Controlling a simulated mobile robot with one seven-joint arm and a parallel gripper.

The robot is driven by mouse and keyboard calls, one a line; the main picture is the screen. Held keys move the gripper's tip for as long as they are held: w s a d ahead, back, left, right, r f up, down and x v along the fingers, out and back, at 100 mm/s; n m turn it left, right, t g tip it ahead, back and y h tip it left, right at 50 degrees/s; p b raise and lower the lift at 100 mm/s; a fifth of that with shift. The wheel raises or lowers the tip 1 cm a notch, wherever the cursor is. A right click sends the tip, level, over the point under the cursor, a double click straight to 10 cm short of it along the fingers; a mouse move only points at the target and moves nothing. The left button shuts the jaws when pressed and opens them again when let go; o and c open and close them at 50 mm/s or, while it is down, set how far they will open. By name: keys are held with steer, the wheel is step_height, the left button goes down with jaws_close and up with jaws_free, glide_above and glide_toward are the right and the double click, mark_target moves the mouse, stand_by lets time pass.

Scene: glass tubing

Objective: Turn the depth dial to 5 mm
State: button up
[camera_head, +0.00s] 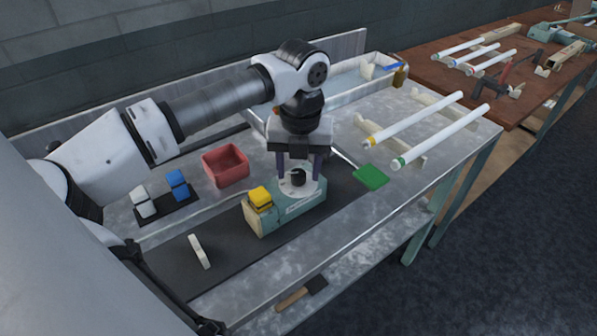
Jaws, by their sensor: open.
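The depth dial is a black knob (298,177) on a white round face, on top of a pale green box-shaped device (290,212) on the bench. A yellow block-like part (260,197) sits on the left end of the same device. My gripper (298,176) points straight down over the dial, with its two dark fingers apart, one on each side of the knob. I cannot tell whether the fingers touch the knob. The dial's markings and pointer are too small to read.
A red bin (225,165) and a dark tray (166,207) with white and blue blocks stand to the left. A green pad (370,177) lies right of the device. White tubes (427,125) rest on supports at the right.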

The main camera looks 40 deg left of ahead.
steer(key=c, duration=1)
steer(key=shift+o, duration=0.2)
steer(key=shift+f, duration=0.15)
steer(key=shift+f+m+b, duration=0.1)
steer(key=shift+m+b, duration=0.9)
steer(key=shift+b, duration=0.1)
steer(key=m+b, duration=0.2)
steer(key=shift+m, duration=0.3)
steer(key=m+b, duration=0.1)
steer(key=m, duration=0.2)
steer(key=shift+m+b, duration=0.3)
steer(key=shift+b, duration=0.1)
steer(key=shift+m+b, duration=0.6)
steer(key=shift+m, duration=1.3)
